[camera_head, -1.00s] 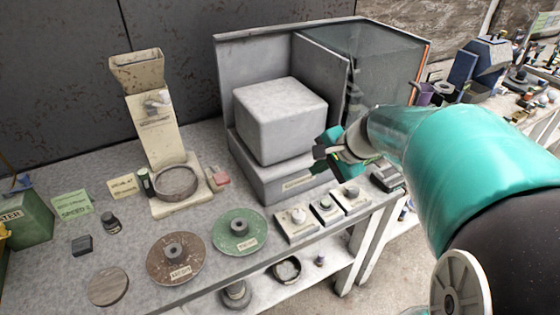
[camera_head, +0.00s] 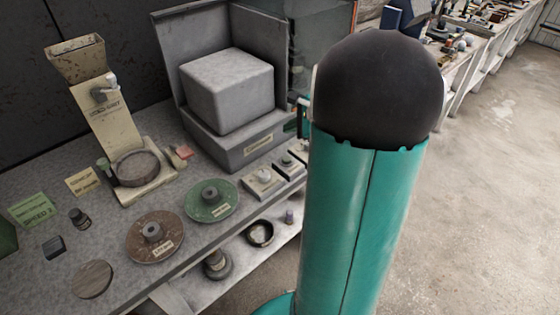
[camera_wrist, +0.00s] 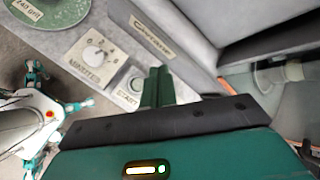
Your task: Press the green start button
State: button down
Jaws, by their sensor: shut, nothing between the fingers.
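The start button (camera_wrist: 138,84) is a small round button on a pale box marked START in the wrist view. It looks greyish there, and its colour is hard to tell. A small control box (camera_head: 289,165) stands second in the row at the bench's front edge in the head view. My gripper (camera_wrist: 155,75) is shut and empty, its green fingers just right of the button and partly over its box. I cannot tell whether they touch it. In the head view my gripper is mostly hidden behind my arm.
A MINUTES knob (camera_wrist: 97,55) is left of the button. A grey machine (camera_head: 232,140) with a cube on it stands behind the controls. A green disc (camera_head: 225,205) and a brown disc (camera_head: 140,248) lie left. Floor at right (camera_head: 490,190) is clear.

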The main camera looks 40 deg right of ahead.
aim_at(290, 159)
jog(key=shift+f, duration=4.45)
jog(key=shift+f, duration=0.15)
jog(key=shift+f, duration=0.25)
